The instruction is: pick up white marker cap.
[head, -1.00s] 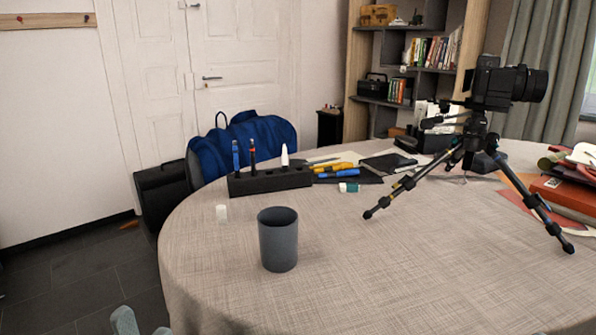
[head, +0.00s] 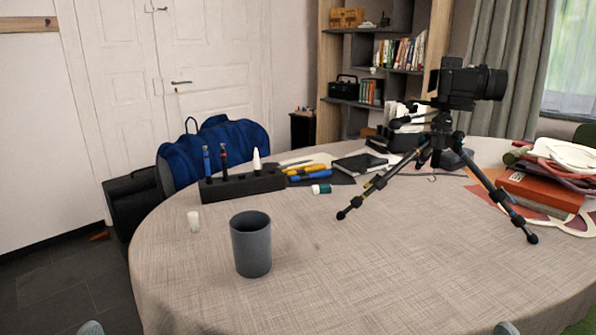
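A small white cylinder, which looks like the white marker cap (head: 193,222), stands upright on the round table (head: 400,270) near its left edge. It is left of the grey cup (head: 252,246) and apart from it. A white-tipped marker (head: 257,161) stands in the black holder (head: 240,185) behind. A bit of my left gripper (head: 90,328) shows at the bottom left edge, well short of the cap. A bit of my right gripper (head: 506,328) shows at the bottom right edge. Too little of either gripper shows to tell its opening.
A camera on a tripod (head: 438,120) stands on the right half of the table. Blue and yellow markers (head: 308,172) and a green-and-white item (head: 321,188) lie behind the cup. A red book (head: 540,190) lies at the right. The front of the table is clear.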

